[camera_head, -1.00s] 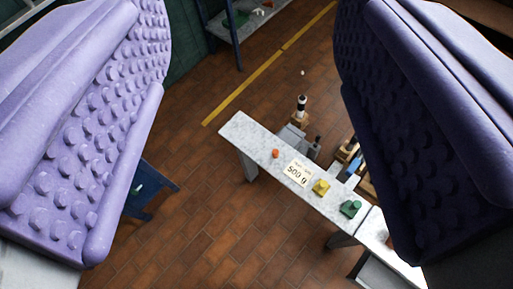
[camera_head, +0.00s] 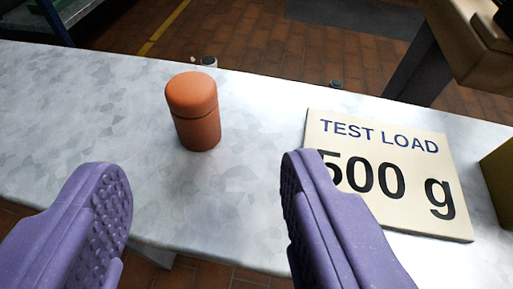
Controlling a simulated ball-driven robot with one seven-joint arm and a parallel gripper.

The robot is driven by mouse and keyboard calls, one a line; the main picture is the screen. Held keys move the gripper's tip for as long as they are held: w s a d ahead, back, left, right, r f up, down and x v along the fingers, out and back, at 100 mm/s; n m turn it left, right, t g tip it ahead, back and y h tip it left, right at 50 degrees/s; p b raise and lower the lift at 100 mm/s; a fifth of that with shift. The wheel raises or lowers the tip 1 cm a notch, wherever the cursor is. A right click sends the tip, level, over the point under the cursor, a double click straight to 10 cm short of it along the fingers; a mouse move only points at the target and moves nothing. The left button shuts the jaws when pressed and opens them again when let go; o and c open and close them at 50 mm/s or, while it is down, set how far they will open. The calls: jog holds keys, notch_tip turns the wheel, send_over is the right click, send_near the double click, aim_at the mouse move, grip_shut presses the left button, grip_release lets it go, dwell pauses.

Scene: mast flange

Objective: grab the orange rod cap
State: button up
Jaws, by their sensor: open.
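The orange rod cap (camera_head: 196,115) stands upright on a grey mottled bench top (camera_head: 80,110), left of the picture's middle. It is a short cylinder with a rounded top and a seam below it. My gripper (camera_head: 205,180) is open, with two purple studded fingers at the lower left and lower middle. The cap stands beyond the fingertips, in line with the gap between them. Neither finger touches it, and the gap is empty.
A cream plate reading "TEST LOAD 500 g" (camera_head: 390,172) lies right of the cap, partly behind my right finger. A dark yellow block (camera_head: 498,180) shows at the right edge. A tan object (camera_head: 470,45) stands behind the bench at upper right. The bench left of the cap is clear.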

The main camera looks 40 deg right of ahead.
aim_at(191, 110)
jog(key=b+x, duration=0.1)
jog(key=x, duration=0.1)
jog(key=b+x, duration=0.1)
jog(key=x, duration=0.1)
jog(key=b+x, duration=0.1)
jog(key=x, duration=0.2)
jog(key=shift+w+a+r, duration=0.25)
jog(key=shift+a, duration=0.05)
jog(key=shift+r, duration=0.1)
grip_shut()
jog(key=shift+r, duration=0.1)
